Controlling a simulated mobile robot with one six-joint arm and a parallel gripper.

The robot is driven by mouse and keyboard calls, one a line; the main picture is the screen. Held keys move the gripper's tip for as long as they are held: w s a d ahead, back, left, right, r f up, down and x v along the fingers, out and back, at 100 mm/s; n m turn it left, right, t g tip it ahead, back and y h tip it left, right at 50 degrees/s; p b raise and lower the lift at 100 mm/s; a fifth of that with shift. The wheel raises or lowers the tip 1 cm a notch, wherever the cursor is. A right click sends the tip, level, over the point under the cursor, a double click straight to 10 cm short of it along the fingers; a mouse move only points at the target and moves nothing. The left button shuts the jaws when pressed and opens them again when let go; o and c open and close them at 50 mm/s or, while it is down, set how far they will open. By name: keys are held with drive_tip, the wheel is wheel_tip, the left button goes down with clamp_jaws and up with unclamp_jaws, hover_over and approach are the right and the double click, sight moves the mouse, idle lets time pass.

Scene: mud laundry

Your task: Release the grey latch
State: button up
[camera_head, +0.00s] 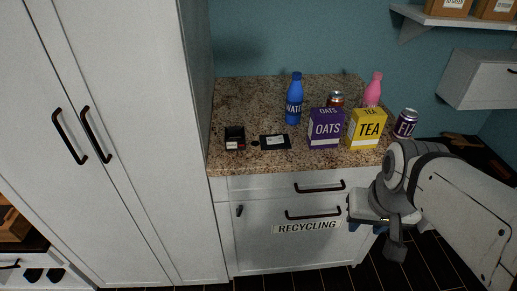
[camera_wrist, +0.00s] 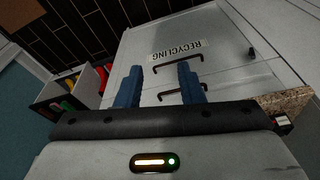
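A small dark latch (camera_head: 239,210) sits at the upper left of the white door marked RECYCLING (camera_head: 270,248). It also shows in the wrist view as a small dark piece (camera_wrist: 251,52) at the upper right. Its grey colour cannot be made out. The door has a dark bar handle (camera_head: 313,214) above its label and looks closed. My gripper (camera_wrist: 160,74) has two blue fingers spread apart with nothing between them. In the head view my gripper (camera_head: 366,228) is in front of the cabinet's right side, well to the right of the latch.
A drawer handle (camera_head: 320,187) is above the door. The granite counter (camera_head: 235,90) holds a blue bottle (camera_head: 294,98), an oats box (camera_head: 325,130), a tea box (camera_head: 366,130) and cans. A tall white cupboard (camera_head: 130,180) stands left. A bin with coloured items (camera_wrist: 60,88) shows left.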

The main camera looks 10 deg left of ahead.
drive_tip(key=w+a+f+n+y+b, duration=0.1)
drive_tip(key=w+a+f+y+b, duration=0.1)
drive_tip(key=w+a+f+b, duration=1)
drive_tip(key=n+t+y+b, duration=0.1)
drive_tip(key=y+b, duration=0.1)
drive_tip(key=b, duration=0.8)
hover_over(240, 210)
drive_tip(key=s+d, duration=0.2)
drive_tip(key=d, duration=0.1)
wheel_tip(240, 210, down, 12)
drive_tip(key=x, duration=0.2)
drive_tip(key=b+x, duration=0.1)
drive_tip(key=x, duration=0.3)
drive_tip(key=shift+w+a+f+b, duration=0.1)
drive_tip(key=shift+a+f+b, duration=0.15)
drive_tip(key=shift+a+b, duration=0.15)
drive_tip(key=shift+w+a+f, duration=0.2)
drive_tip(key=shift+f, duration=0.25)
clamp_jaws()
